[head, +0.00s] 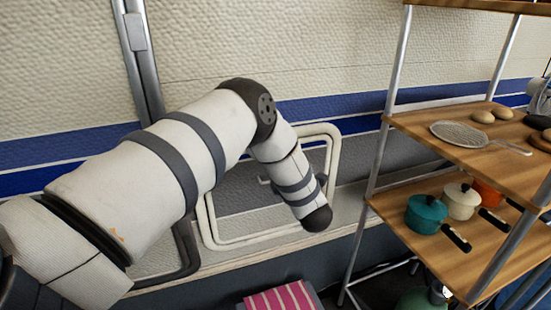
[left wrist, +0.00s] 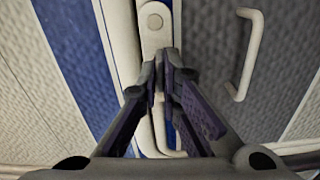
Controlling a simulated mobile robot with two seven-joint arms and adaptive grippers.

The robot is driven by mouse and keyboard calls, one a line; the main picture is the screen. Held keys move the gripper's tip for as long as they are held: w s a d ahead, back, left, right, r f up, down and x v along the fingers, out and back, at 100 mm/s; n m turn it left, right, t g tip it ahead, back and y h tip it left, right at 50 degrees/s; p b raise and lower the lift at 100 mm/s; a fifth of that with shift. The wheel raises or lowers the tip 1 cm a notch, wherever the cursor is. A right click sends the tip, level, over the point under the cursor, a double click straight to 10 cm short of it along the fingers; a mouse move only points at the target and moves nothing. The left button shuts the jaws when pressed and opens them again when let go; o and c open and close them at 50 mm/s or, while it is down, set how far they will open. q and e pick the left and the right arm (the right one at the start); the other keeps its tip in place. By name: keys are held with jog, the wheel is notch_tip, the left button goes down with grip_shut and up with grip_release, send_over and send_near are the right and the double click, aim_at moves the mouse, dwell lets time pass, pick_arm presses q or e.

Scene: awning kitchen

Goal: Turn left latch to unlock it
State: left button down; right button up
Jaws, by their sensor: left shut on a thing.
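The left latch (left wrist: 154,22) is a pale, off-white piece with a round pivot at the top centre of the left wrist view. Its lever (left wrist: 159,118) runs down from the pivot and curves at the bottom. My left gripper (left wrist: 166,64) has its dark fingers closed around the lever just below the pivot. The fingers cover part of the lever. In the head view my left arm reaches across the wall, and its gripper is hidden behind the arm. My right gripper is in neither view.
A pale bent handle (left wrist: 246,55) is right of the latch. A pale rounded frame (head: 208,222) is on the wall. A wooden shelf rack (head: 395,207) with pots stands at the right. A pink striped cloth (head: 281,298) lies below.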

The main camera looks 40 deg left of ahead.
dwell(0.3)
pick_arm(q)
jog(key=c, duration=1.8)
grip_release()
jog(key=v, duration=1.2)
